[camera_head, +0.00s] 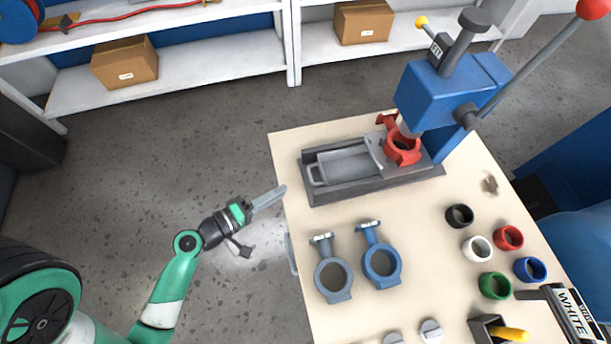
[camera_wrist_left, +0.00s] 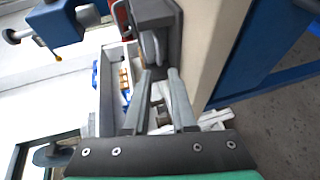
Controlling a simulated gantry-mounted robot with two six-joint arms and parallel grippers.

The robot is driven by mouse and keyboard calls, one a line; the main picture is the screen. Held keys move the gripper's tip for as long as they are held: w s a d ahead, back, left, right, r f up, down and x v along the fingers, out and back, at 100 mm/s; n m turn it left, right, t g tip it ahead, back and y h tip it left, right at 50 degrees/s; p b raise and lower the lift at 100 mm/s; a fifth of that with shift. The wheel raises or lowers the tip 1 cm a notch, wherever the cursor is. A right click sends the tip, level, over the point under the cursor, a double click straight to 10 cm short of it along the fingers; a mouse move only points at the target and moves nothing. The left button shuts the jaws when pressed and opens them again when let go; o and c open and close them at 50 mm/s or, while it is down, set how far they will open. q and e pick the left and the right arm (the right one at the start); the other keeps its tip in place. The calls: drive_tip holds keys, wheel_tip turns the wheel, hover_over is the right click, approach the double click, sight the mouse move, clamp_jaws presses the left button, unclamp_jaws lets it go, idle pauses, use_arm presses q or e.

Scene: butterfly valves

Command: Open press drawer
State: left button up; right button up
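The blue press (camera_head: 450,90) stands at the back right of the table. Its drawer (camera_head: 345,166) is a grey tray in a dark base, with a handle (camera_head: 316,175) at its left end. A red valve body (camera_head: 402,147) sits on the plate under the press. My left gripper (camera_head: 283,190) is just off the table's left edge, left of the handle and apart from it. In the left wrist view, its fingers (camera_wrist_left: 160,73) are parted and empty, with the drawer handle (camera_wrist_left: 150,46) ahead of them. My right gripper is not in view.
A grey valve body (camera_head: 333,278) and a blue one (camera_head: 381,263) lie in front of the press. Several coloured rings, including a red one (camera_head: 508,237), lie at the right. White shelves (camera_head: 200,70) stand behind; the floor left of the table is clear.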

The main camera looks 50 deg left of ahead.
sight(306, 183)
use_arm(q)
drive_tip(key=x, duration=0.9)
drive_tip(key=shift+w, duration=0.3)
clamp_jaws()
idle(0.8)
